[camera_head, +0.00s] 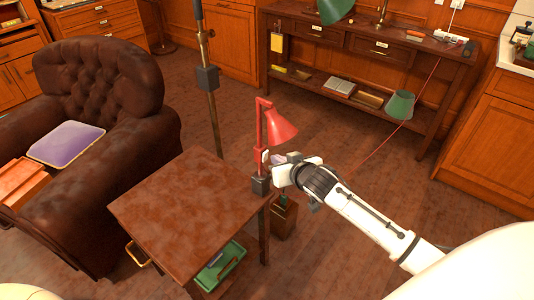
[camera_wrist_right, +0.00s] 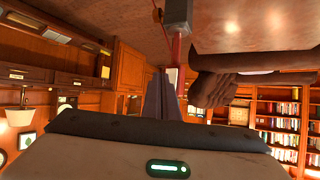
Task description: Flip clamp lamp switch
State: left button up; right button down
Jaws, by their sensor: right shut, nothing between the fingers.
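A red clamp lamp (camera_head: 281,127) stands upright at the far right corner of a small wooden table (camera_head: 180,205), with its dark clamp (camera_head: 261,186) at the table edge. A small pale piece that may be its switch (camera_head: 265,155) shows on the post. My right gripper (camera_head: 278,168) is shut and empty, just right of the post's lower part; I cannot tell whether it touches. In the right wrist view, my shut fingers (camera_wrist_right: 164,98) point at the red post (camera_wrist_right: 177,48) below the dark clamp (camera_wrist_right: 178,12). The fingertips hide part of the post. My left gripper is not in view.
A brown leather armchair (camera_head: 95,80) stands left of the table. A dark floor-stand pole (camera_head: 207,77) rises behind it. A red cord (camera_head: 380,143) runs toward the desk (camera_head: 360,45) at the back.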

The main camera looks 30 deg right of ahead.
dwell(0.4)
jog(key=shift+w+a, duration=0.15)
jog(key=shift+w, duration=0.25)
jog(key=shift+w+a+r, duration=0.1)
jog(key=shift+w, duration=0.15)
dwell(0.5)
jog(key=shift+s+p, duration=0.1)
jog(key=shift+p, duration=0.2)
jog(key=shift+s+d+p, duration=0.3)
jog(key=shift+s+p, duration=0.1)
jog(key=shift+s, duration=0.2)
jog(key=s, duration=0.1)
jog(key=s+d+p, duration=0.1)
jog(key=s, duration=0.1)
jog(key=s+d+p, duration=0.1)
jog(key=shift+s+f, duration=0.3)
jog(key=shift+f, duration=0.1)
